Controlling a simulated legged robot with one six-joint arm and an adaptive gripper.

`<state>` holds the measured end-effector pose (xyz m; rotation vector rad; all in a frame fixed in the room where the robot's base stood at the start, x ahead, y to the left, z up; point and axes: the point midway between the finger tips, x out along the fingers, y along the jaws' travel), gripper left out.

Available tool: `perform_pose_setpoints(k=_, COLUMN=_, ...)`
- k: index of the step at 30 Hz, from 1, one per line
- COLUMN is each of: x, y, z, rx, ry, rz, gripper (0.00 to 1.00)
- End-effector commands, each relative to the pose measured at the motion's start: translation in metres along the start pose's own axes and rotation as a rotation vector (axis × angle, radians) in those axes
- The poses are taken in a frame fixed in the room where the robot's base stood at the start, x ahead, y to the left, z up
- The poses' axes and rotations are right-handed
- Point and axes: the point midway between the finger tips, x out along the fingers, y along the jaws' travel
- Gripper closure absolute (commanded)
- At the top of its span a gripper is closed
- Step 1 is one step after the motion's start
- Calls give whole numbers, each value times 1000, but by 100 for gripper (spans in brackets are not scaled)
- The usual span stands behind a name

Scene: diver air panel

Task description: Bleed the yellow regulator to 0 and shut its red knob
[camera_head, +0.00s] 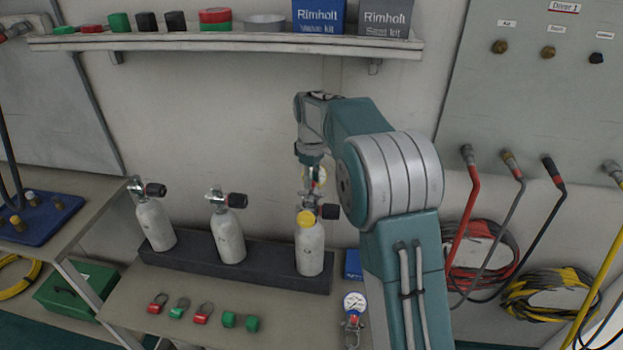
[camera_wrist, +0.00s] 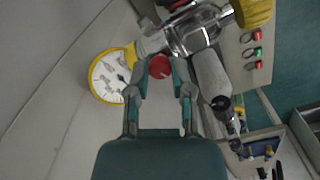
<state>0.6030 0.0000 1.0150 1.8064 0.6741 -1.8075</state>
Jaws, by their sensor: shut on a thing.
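The yellow regulator (camera_head: 306,218) sits on the rightmost of three white cylinders (camera_head: 309,250). Its yellow-rimmed gauge (camera_wrist: 110,76) shows at the left in the wrist view; its needle is too blurred to read. The red knob (camera_wrist: 159,64) lies between my fingertips beside the chrome regulator body (camera_wrist: 195,30). My gripper (camera_wrist: 160,76) is shut on the red knob. In the head view my gripper (camera_head: 311,175) points down at the regulator from above, and the red knob is hidden there.
The cylinders stand in a dark block (camera_head: 270,262) on a bench. Red and green tags lie in front, and a loose gauge (camera_head: 354,303) is at the bench's right. A shelf (camera_head: 230,43) with boxes and tins runs above; a hose panel (camera_head: 540,100) is at right.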

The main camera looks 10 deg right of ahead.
Motion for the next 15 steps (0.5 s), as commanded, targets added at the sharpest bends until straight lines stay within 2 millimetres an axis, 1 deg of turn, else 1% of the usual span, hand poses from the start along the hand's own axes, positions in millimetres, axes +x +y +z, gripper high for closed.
perform_pose_setpoints(k=1, x=2, y=-1, z=0, rx=-3, ry=-4, rz=-4, gripper=100)
perform_pose_setpoints(k=11, x=2, y=-1, z=0, rx=-3, ry=-4, rz=-4, gripper=100)
perform_pose_setpoints(k=12, x=2, y=-1, z=0, rx=-3, ry=-4, rz=-4, gripper=53)
perform_pose_setpoints(k=13, x=2, y=-1, z=0, rx=-3, ry=-4, rz=-4, gripper=40)
perform_pose_setpoints(k=14, x=2, y=-1, z=0, rx=-3, ry=-4, rz=-4, gripper=36)
perform_pose_setpoints(k=15, x=2, y=-1, z=0, rx=-3, ry=-3, rz=-3, gripper=36)
